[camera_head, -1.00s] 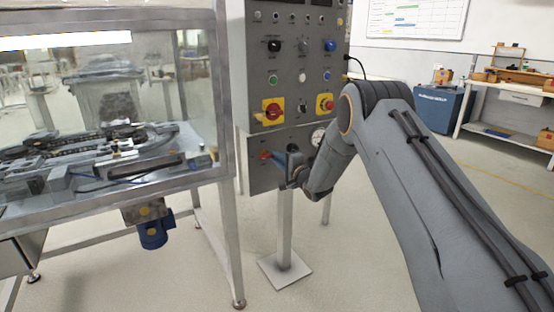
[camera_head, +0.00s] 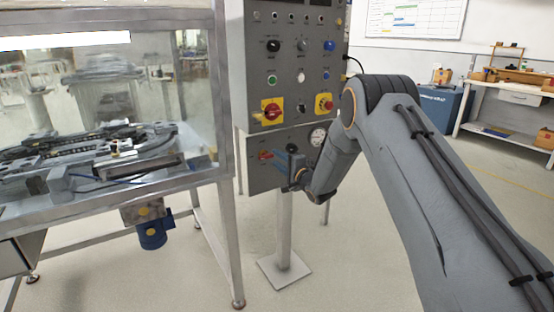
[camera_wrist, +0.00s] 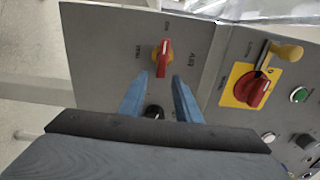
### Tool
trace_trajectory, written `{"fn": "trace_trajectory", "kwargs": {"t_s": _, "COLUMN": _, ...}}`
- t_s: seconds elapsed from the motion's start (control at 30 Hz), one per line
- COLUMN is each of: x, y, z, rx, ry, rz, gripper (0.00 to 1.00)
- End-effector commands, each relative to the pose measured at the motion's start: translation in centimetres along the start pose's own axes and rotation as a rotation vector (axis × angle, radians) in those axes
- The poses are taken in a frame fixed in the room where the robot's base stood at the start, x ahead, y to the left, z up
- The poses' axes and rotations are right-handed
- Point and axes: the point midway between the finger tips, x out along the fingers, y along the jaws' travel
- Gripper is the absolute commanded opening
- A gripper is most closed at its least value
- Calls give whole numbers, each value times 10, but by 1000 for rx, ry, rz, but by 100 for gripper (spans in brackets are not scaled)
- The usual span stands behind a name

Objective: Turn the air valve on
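The air valve (camera_head: 265,155) has a small red handle on the lower grey panel, left of the round gauge. In the wrist view the red handle (camera_wrist: 163,58) runs roughly up and down the picture, beside an "AIR" label; the smaller lettering is too blurred to read. My gripper (camera_head: 279,157) is just right of the valve in the head view. In the wrist view its two blue fingers (camera_wrist: 161,77) are apart and point at the handle, with their tips near its lower end. Nothing is held between them. Contact with the handle cannot be told.
A black knob (camera_wrist: 153,111) shows between the fingers. A red rotary switch on a yellow plate (camera_wrist: 251,88) is to the right, with other buttons beyond it. The panel stands on a post (camera_head: 284,230), right of the glazed machine frame (camera_head: 228,150). Open floor lies around the post.

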Motion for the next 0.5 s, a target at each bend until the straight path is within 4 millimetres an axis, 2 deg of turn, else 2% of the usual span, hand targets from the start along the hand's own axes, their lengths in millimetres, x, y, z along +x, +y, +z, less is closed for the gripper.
{"fn": "trace_trajectory", "kwargs": {"t_s": 0.1, "x": -21, "y": 0, "z": -1, "rx": 2, "ry": 1, "rz": 2, "gripper": 30}}
{"fn": "trace_trajectory", "kwargs": {"t_s": 0.3, "x": -50, "y": 0, "z": -1, "rx": 2, "ry": 2, "rz": 2, "gripper": 30}}
{"fn": "trace_trajectory", "kwargs": {"t_s": 0.5, "x": -60, "y": 0, "z": -1, "rx": 2, "ry": 2, "rz": 1, "gripper": 30}}
